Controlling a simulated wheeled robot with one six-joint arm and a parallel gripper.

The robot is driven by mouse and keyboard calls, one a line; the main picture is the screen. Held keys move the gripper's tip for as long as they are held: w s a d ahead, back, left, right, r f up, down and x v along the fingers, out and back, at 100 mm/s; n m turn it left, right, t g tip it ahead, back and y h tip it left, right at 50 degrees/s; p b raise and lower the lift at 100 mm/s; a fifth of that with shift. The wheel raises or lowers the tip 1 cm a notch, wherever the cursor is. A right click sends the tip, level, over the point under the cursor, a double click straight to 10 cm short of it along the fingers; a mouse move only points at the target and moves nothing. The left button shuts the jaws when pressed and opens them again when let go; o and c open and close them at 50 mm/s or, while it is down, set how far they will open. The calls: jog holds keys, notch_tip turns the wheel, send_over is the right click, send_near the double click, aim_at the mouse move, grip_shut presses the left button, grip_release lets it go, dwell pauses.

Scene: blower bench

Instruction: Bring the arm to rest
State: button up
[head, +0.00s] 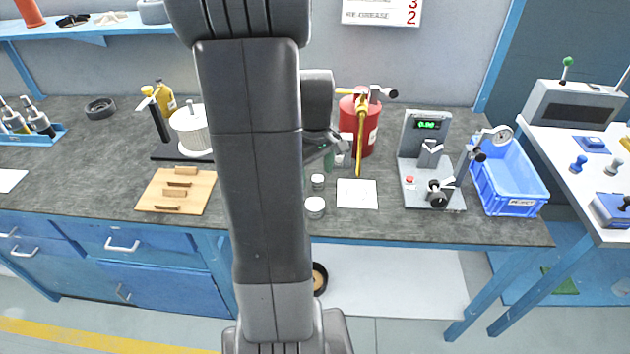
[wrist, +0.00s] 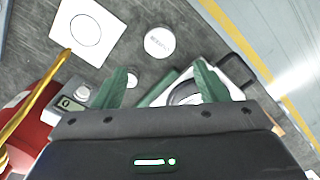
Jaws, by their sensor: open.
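My gripper (wrist: 162,82) shows in the wrist view with its two green fingers spread apart. Nothing is held between them. It hangs over the bench (head: 110,135), and white-lidded jars and a green-edged object lie beyond and between the fingers. In the head view my arm rises up the middle of the picture and folds down behind itself. There the gripper is mostly hidden behind the arm, with only part showing to its right, near the red can (head: 372,137).
A white-lidded jar (head: 315,207) and a white paper (head: 357,193) lie near the gripper. The red can has a yellow spout. A digital gauge stand (head: 432,180) and blue crate (head: 510,177) stand to the right. A white spool (head: 190,130) and wooden board (head: 176,191) are left.

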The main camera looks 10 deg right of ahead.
aim_at(315, 203)
jog(key=shift+r, duration=0.2)
notch_tip(315, 203, down, 13)
jog(key=shift+b, duration=0.6)
jog(key=shift+w+r+p, duration=0.1)
jog(key=shift+r+p, duration=0.3)
jog(key=shift+r, duration=0.8)
